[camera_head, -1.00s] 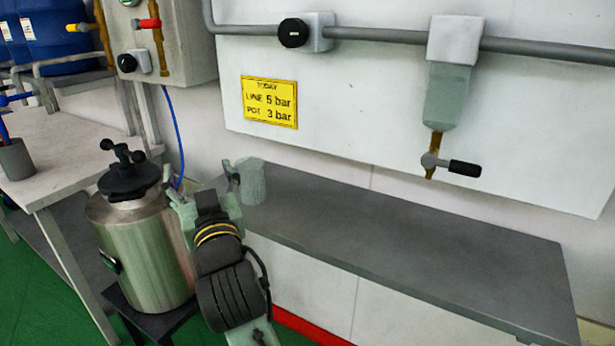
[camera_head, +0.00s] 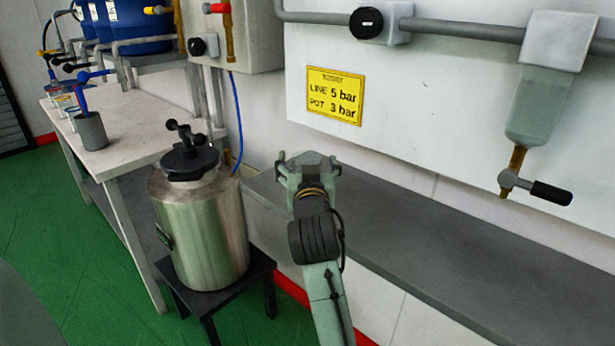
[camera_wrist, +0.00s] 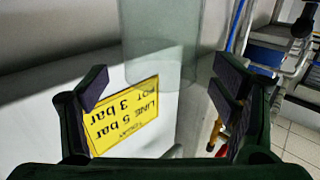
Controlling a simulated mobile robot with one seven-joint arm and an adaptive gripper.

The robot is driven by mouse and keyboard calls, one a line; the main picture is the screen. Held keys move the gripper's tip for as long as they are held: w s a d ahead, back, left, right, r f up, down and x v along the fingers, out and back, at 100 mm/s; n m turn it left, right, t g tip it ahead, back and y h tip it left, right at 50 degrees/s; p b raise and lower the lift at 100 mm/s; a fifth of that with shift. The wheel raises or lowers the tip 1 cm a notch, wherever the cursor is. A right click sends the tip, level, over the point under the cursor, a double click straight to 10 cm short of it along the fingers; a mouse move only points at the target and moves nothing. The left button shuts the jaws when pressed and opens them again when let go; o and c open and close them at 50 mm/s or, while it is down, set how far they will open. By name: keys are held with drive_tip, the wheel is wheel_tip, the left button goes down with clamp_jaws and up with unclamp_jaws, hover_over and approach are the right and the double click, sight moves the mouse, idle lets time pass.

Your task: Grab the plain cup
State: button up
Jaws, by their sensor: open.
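A plain, see-through pale cup (camera_wrist: 160,45) shows in the wrist view, at the top middle, upside down in that picture. It lies between and beyond the fingertips of my gripper (camera_wrist: 163,88). The fingers are spread wide, with bare space on both sides of the cup, and nothing is held. In the head view my gripper (camera_head: 308,165) is over the left end of the grey shelf (camera_head: 420,235). There the cup is mostly or wholly hidden behind the gripper.
A steel pot (camera_head: 200,235) with a black lid stands on a black stool left of my arm. A valve with a black handle (camera_head: 550,193) hangs over the shelf at right. A grey cup (camera_head: 90,130) is on the left table. The shelf's right part is bare.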

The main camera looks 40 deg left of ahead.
drive_tip(key=shift+x, duration=1.25)
drive_tip(key=shift+c, duration=0.5)
drive_tip(key=c, duration=1.1)
